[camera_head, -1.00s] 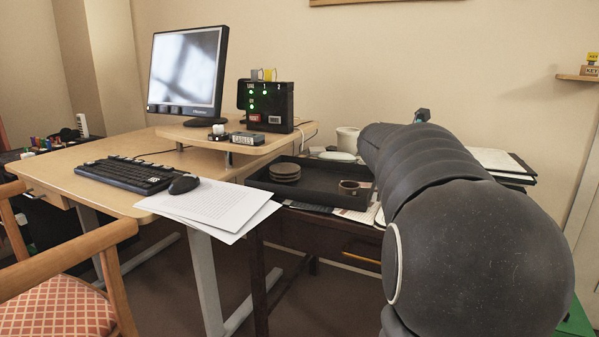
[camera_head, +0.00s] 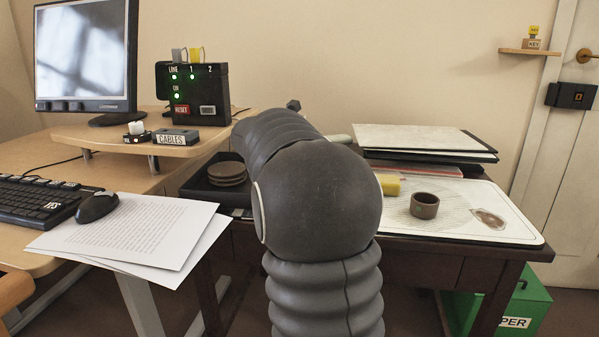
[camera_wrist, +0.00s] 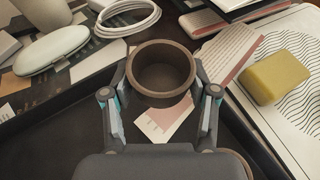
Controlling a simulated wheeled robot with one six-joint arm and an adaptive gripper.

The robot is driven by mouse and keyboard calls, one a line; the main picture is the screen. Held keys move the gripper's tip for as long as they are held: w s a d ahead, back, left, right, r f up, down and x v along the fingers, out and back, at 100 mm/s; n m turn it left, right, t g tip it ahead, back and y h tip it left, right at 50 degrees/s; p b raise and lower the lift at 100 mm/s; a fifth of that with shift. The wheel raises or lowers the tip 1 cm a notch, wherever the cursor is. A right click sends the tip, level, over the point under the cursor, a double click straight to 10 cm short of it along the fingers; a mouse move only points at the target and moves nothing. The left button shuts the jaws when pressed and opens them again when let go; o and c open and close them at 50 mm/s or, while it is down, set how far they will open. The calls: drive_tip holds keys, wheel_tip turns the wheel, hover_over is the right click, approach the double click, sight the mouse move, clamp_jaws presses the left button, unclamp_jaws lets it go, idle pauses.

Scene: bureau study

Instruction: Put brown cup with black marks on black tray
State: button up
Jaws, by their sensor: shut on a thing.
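My gripper (camera_wrist: 160,103) is shut on a brown cup (camera_wrist: 162,100) in the wrist view. The cup is upright with its open top toward the camera; no black marks can be made out on it. It is by the black tray (camera_wrist: 55,128), near the tray's far corner; I cannot tell whether it touches the tray. In the head view my arm hides the gripper, this cup and most of the black tray (camera_head: 196,188). Another brown cup (camera_head: 424,206), with a dark patch on its front, stands on a white board (camera_head: 510,232) at right.
Round brown coasters (camera_head: 227,172) are stacked in the tray's left part. A yellow block (camera_head: 390,185) lies on the board; it also shows in the wrist view (camera_wrist: 276,77). A white oval case (camera_wrist: 52,49) and coiled cable (camera_wrist: 128,20) lie beyond the tray. Papers (camera_head: 140,230) overhang the desk.

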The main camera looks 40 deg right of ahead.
drive_tip(key=shift+w+a+f, duration=0.3)
drive_tip(key=shift+w+f, duration=0.1)
drive_tip(key=shift+w, duration=0.2)
drive_tip(key=shift+w+a+f, duration=0.25)
drive_tip(key=shift+w+f, duration=0.15)
drive_tip(key=shift+w, duration=0.15)
drive_tip(key=shift+f+b, duration=0.7)
drive_tip(key=shift+f, duration=1.25)
drive_tip(key=shift+f, duration=0.2)
drive_tip(key=o, duration=1.2)
drive_tip(key=shift+r, duration=0.1)
drive_tip(key=shift+r, duration=0.15)
drive_tip(key=p+v, duration=0.1)
drive_tip(key=v, duration=1.1)
